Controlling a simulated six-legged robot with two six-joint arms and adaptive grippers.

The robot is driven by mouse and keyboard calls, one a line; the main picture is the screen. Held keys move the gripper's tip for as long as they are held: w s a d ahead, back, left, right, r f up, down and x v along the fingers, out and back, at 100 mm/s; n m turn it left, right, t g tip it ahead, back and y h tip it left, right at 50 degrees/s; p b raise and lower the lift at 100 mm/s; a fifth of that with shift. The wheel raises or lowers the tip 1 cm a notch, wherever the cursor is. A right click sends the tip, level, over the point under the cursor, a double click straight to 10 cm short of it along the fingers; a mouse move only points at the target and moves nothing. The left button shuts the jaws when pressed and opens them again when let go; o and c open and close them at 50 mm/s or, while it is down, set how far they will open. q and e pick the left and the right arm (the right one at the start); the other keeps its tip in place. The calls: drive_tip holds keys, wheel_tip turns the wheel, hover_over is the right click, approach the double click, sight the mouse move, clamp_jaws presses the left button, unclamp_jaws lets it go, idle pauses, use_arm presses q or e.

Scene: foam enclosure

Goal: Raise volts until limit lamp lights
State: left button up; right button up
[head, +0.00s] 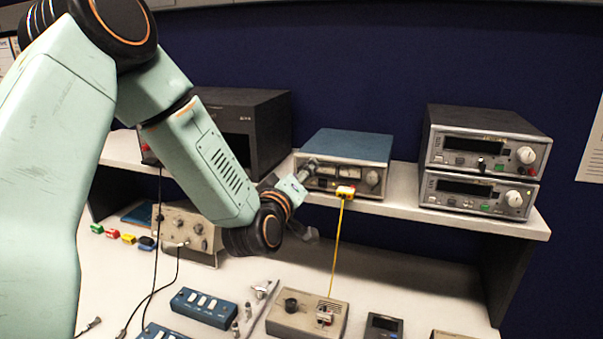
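A blue-topped instrument (346,147) stands on the shelf, its front panel facing me. A round knob (372,178) sits at the right of its panel. A yellow plug (345,191) is at the panel's lower edge, with a yellow cable (337,245) running down from it. A small orange-yellow bright spot shows beside the plug; I cannot tell whether it is a lit lamp. My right gripper is not in view.
Two stacked grey instruments (486,143) stand at the right of the shelf, a dark box (262,112) at the left. Below are a beige box (308,314) joined by the yellow cable, a blue switch box (204,307) and black cables.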

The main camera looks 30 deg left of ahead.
use_arm(q)
drive_tip(key=shift+s+a, duration=0.2)
drive_tip(key=shift+a, duration=0.05)
drive_tip(key=shift+w, duration=0.1)
drive_tip(key=c, duration=0.3)
drive_tip(key=shift+w+d, duration=0.15)
drive_tip(key=c, duration=0.3)
clamp_jaws()
drive_tip(key=shift+m+p, duration=1.5)
drive_tip(key=shift+m, duration=2.8)
